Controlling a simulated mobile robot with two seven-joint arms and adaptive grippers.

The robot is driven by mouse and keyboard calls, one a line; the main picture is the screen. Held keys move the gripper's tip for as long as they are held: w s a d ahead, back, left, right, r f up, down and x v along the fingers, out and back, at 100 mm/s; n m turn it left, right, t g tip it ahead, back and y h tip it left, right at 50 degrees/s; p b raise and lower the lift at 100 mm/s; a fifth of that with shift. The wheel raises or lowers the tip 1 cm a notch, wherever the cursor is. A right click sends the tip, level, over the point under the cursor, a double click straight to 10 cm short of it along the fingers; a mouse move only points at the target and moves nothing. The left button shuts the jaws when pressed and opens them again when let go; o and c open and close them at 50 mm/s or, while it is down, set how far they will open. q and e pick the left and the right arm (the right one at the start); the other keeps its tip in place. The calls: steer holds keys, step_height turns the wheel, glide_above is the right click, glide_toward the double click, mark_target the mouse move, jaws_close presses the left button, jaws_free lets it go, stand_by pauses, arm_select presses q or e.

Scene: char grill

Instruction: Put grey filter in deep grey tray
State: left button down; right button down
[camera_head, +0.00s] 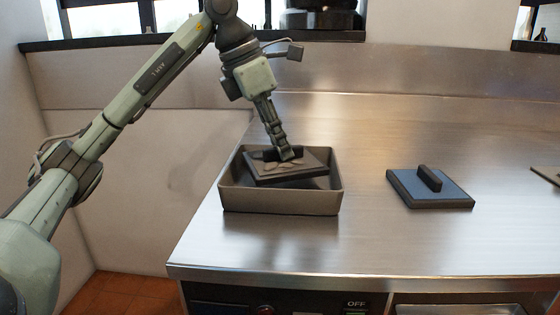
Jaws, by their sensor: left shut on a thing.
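The deep grey tray (281,201) stands at the left end of the steel counter. The grey filter (308,170), a dark flat block with a raised handle, is inside the tray's opening and looks slightly tilted. My left gripper (287,156) reaches down from above and is shut on the filter's handle, which the fingers partly hide. Whether the filter touches the tray floor cannot be told. My right gripper is not in view.
A blue-grey block with a dark handle (430,187) lies on the steel counter (380,240) to the right of the tray. Another flat item (547,174) shows at the right edge. The counter between tray and block is clear.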

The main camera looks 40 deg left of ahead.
mark_target(278, 160)
arm_select(q)
step_height(278, 160, down, 3)
steer(key=shift+r, duration=0.1)
steer(key=shift+f, duration=0.55)
steer(key=c, duration=2)
jaws_free()
steer(key=o, duration=0.4)
steer(key=shift+o, duration=0.2)
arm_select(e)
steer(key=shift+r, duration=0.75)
